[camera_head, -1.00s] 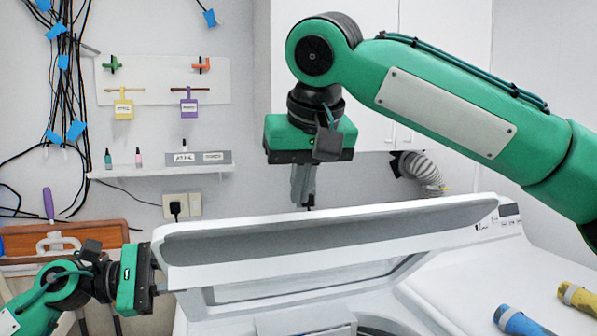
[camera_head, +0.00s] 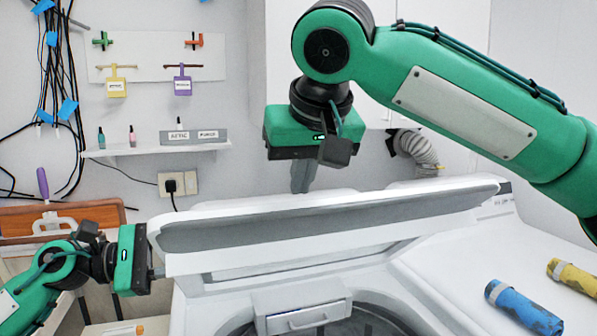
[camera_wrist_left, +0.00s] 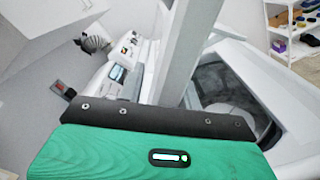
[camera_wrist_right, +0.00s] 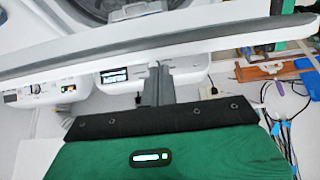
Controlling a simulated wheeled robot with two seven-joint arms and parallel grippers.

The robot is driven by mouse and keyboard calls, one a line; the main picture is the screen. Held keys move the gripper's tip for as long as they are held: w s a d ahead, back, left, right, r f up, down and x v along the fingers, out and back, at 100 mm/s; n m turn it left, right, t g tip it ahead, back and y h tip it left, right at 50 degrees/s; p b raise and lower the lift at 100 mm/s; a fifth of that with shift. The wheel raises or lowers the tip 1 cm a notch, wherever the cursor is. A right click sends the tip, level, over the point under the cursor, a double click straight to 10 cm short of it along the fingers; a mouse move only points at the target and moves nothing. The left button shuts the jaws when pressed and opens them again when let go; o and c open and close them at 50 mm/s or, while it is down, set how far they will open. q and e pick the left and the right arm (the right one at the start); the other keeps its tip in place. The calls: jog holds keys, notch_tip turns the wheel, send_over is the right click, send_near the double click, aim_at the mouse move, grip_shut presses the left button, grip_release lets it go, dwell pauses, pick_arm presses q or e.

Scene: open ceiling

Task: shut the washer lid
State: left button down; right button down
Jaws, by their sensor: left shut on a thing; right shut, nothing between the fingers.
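The washer lid (camera_head: 330,228) is white with a grey strip and stands raised and tilted above the tub opening (camera_head: 365,318) of the white washer (camera_head: 445,262). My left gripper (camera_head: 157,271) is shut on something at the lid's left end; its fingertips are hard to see. In the left wrist view the lid (camera_wrist_left: 185,60) shows edge-on beside the opening. My right gripper (camera_head: 300,188) is shut and empty, pointing down at the lid's upper edge, its tips partly behind it. In the right wrist view its fingers (camera_wrist_right: 158,82) reach the lid (camera_wrist_right: 150,45); contact is unclear.
The washer's control panel (camera_wrist_right: 50,92) lies behind the lid. A blue roll (camera_head: 523,308) and a yellow roll (camera_head: 575,276) lie on the white surface at right. A grey hose (camera_head: 415,150), a wall shelf (camera_head: 155,149) and a cabinet (camera_head: 440,60) are behind.

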pick_arm(q)
jog(key=shift+w+a+r+t, duration=0.35)
jog(key=shift+a+r+t, duration=0.1)
jog(key=shift+r, duration=0.15)
pick_arm(e)
jog(key=shift+s+a+f, duration=0.15)
jog(key=shift+s+f, duration=0.15)
pick_arm(q)
jog(key=c, duration=1.3)
grip_release()
jog(key=shift+o, duration=0.5)
jog(key=shift+d, duration=0.15)
pick_arm(e)
jog(key=shift+w, duration=0.1)
jog(key=shift+d, duration=0.2)
